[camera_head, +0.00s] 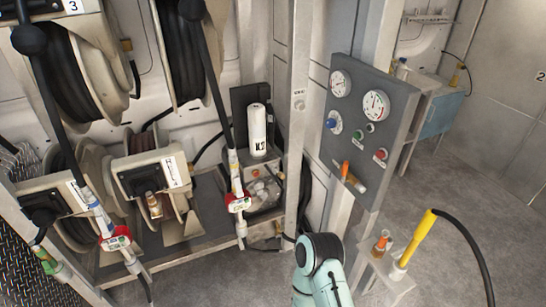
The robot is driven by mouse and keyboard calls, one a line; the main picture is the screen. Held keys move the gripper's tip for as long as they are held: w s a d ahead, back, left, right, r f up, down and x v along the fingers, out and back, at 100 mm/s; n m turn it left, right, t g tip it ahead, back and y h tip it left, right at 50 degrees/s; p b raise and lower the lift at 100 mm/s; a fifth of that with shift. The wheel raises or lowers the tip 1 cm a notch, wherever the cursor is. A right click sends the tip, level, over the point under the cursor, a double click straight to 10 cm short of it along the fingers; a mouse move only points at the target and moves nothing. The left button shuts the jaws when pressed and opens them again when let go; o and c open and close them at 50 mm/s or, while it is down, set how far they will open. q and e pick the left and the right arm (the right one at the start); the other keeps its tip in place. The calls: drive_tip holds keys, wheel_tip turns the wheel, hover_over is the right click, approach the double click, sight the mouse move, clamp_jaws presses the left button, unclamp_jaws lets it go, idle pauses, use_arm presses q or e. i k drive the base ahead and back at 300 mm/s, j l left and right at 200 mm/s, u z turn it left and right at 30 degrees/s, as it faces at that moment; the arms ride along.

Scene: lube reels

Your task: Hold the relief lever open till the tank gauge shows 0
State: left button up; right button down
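A grey control panel (398,112) stands upright right of centre. It carries a white dial gauge (340,83) at its upper left and a second dial gauge (376,104) with red and green marks to the right. I cannot tell which one is the tank gauge, and the readings are too small to make out. An orange lever (345,170) sticks out low on the panel beside a pale cylinder; it may be the relief lever, but no label is readable. One teal arm link of mine shows at the bottom, below the panel. Neither gripper is in view.
The panel also has a blue knob (331,123), a green button (358,135) and a red button (381,154). Hose reels (75,75) fill the left. A yellow nozzle (418,237) with a black hose stands at lower right.

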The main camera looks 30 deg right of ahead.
sight(282, 176)
drive_tip(key=i+l, duration=0.2)
drive_tip(key=l, duration=0.15)
drive_tip(key=i+l, duration=0.2)
drive_tip(key=l, duration=0.15)
drive_tip(key=i+l+u, duration=0.1)
drive_tip(key=i+l, duration=0.3)
drive_tip(key=l, duration=0.3)
